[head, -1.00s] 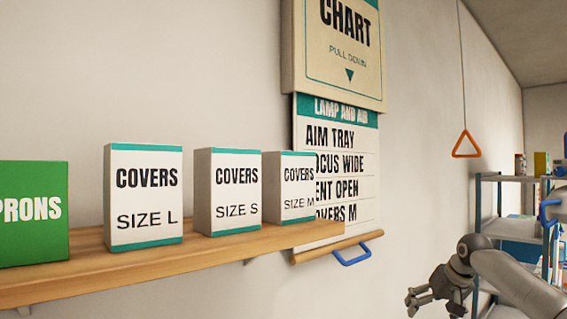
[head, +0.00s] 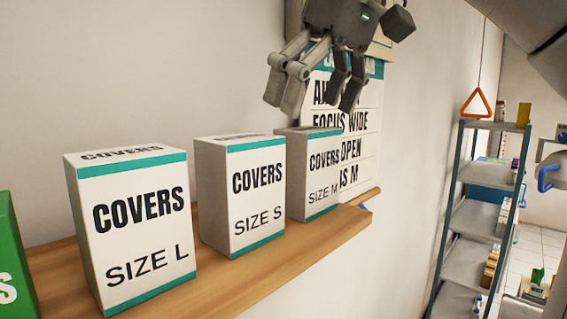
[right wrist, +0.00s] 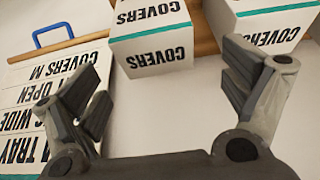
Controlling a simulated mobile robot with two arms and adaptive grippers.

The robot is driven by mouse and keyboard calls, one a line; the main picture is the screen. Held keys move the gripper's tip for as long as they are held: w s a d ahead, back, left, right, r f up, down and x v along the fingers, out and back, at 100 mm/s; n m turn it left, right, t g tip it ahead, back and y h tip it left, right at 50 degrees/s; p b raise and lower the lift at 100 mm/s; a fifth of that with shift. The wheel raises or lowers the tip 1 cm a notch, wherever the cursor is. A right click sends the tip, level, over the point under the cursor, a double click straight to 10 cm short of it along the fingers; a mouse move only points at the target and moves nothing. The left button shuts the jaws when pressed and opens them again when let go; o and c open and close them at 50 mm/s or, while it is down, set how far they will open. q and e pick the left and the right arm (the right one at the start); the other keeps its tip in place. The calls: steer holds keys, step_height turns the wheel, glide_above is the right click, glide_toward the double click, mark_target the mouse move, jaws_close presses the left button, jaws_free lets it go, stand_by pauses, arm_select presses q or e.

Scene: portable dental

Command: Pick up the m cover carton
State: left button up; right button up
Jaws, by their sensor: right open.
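The m cover carton (head: 310,172), white with teal bands and "COVERS SIZE M", stands upright at the right end of the wooden shelf in the head view. My right gripper (head: 316,98) is open and empty, with its fingers pointing down above the carton. In the right wrist view the picture is upside down, and the M carton (right wrist: 150,45) shows beyond and between the open fingers (right wrist: 172,88), apart from them. My left gripper is not in view.
The size S carton (head: 242,195) stands close left of it, then the size L carton (head: 130,225) and a green box (head: 12,265), all on the shelf (head: 285,265). A wall chart (head: 350,110) hangs behind. A metal rack (head: 470,215) stands at right.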

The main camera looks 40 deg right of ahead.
mark_target(323, 131)
steer(key=shift+s+d+f, duration=0.1)
steer(key=shift+s+f, duration=0.2)
steer(key=shift+f, duration=0.25)
steer(key=shift+s+d+f, duration=0.1)
steer(key=shift+s+f, duration=0.2)
steer(key=shift+f, duration=0.2)
steer(key=shift+s+a+f, duration=0.15)
steer(key=shift+s+f, duration=0.1)
steer(key=shift+f, duration=0.45)
steer(key=shift+w+f, duration=0.75)
steer(key=shift+w, duration=0.15)
steer(key=x, duration=0.1)
steer(key=p+x, duration=0.1)
steer(key=x, duration=0.1)
steer(key=shift+s+d, duration=0.15)
steer(key=shift+d, duration=0.1)
steer(key=shift+f, duration=0.25)
steer(key=shift+a+f, duration=0.1)
steer(key=shift+f, duration=0.05)
steer(key=shift+c, duration=0.9)
steer(key=c, duration=0.7)
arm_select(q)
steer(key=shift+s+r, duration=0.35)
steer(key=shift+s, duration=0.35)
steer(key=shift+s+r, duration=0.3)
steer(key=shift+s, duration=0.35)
arm_select(e)
steer(key=shift+c, duration=0.3)
